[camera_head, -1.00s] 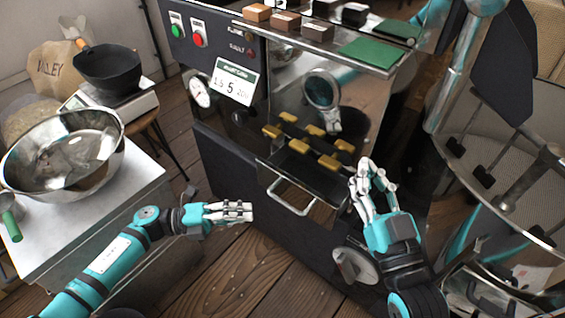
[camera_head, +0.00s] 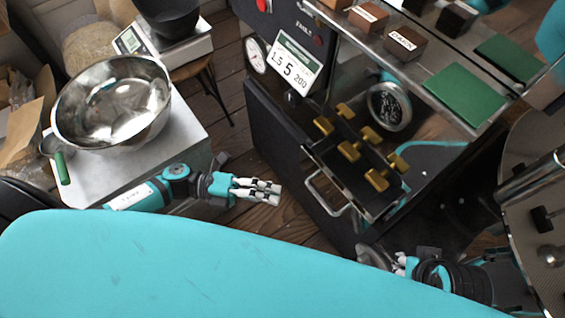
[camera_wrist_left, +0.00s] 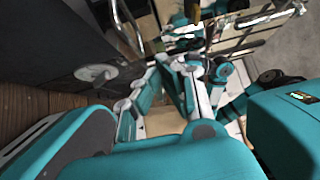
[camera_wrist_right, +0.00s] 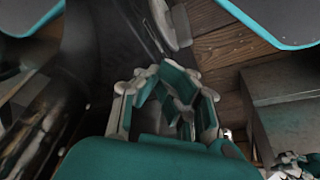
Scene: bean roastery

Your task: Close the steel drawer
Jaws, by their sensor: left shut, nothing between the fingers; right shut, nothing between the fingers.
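The steel drawer (camera_head: 366,205) stands out from the front of the dark machine, open. Its bar handle (camera_head: 328,196) faces my left gripper, and several brass pieces show in and above it, some possibly reflections. My left gripper (camera_head: 275,192) is shut and empty, left of the handle and apart from it. My right gripper (camera_head: 392,262) is shut and empty, below and right of the drawer; part of it is hidden behind my own teal body. The right wrist view shows its fingers (camera_wrist_right: 177,92) with nothing between them.
A steel bowl (camera_head: 112,105) sits on a white-topped cabinet (camera_head: 185,135) at left. A scale (camera_head: 135,42) carries a dark pan. Above the drawer, a shelf (camera_head: 415,72) holds labelled blocks and green mats. Wooden floor (camera_head: 262,222) shows between cabinet and machine.

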